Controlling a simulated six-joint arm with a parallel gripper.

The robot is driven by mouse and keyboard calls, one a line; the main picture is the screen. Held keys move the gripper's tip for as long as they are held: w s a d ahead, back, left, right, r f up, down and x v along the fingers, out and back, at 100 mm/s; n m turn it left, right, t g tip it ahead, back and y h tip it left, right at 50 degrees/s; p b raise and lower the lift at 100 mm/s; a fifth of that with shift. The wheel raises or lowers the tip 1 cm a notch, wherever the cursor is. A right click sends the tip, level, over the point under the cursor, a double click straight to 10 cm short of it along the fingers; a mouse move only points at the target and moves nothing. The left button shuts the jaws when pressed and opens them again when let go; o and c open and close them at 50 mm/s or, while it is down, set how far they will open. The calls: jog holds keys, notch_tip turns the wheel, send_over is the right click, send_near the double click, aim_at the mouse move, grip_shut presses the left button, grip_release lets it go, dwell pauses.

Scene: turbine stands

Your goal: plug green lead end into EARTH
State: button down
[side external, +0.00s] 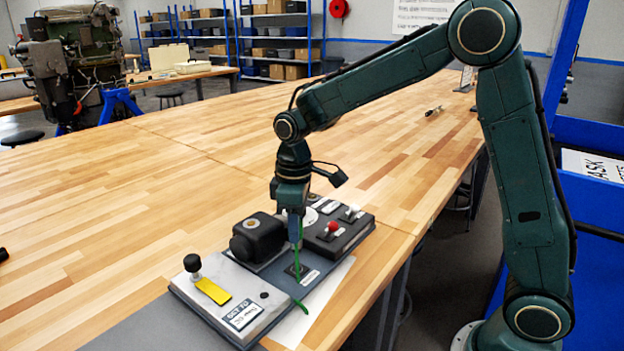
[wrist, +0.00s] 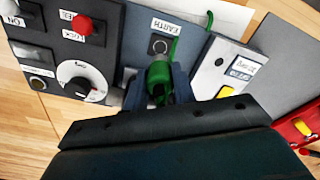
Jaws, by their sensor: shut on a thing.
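My gripper (side external: 295,238) is over the middle of the panel, pointing down. In the wrist view my gripper (wrist: 160,90) is shut on the green lead end (wrist: 158,73), with a finger on either side. The EARTH socket (wrist: 159,45), a dark square with a round hole, lies just beyond the lead end. Its white EARTH label (wrist: 166,27) is beside it. The socket also shows in the side view (side external: 297,271), below my gripper. I cannot tell whether the tip touches the socket. The green lead (side external: 301,306) trails over the panel's front edge.
A black block (side external: 258,238) stands close left of my gripper. A box with a red button (side external: 333,228) and switches is to the right. A grey plate with a black knob (side external: 192,264) and yellow strip is at left.

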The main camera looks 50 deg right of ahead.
aim_at(296, 249)
jog(key=shift+f, duration=1.85)
jog(key=shift+f, duration=1.05)
dwell(0.6)
jog(key=shift+s+f, duration=0.15)
jog(key=shift+f, duration=0.35)
dwell(0.4)
jog(key=c, duration=1.1)
grip_release()
jog(key=shift+o, duration=1)
jog(key=shift+r, duration=0.15)
jog(key=shift+r, duration=0.15)
jog(key=shift+w+r, duration=0.2)
jog(key=shift+r, duration=3.2)
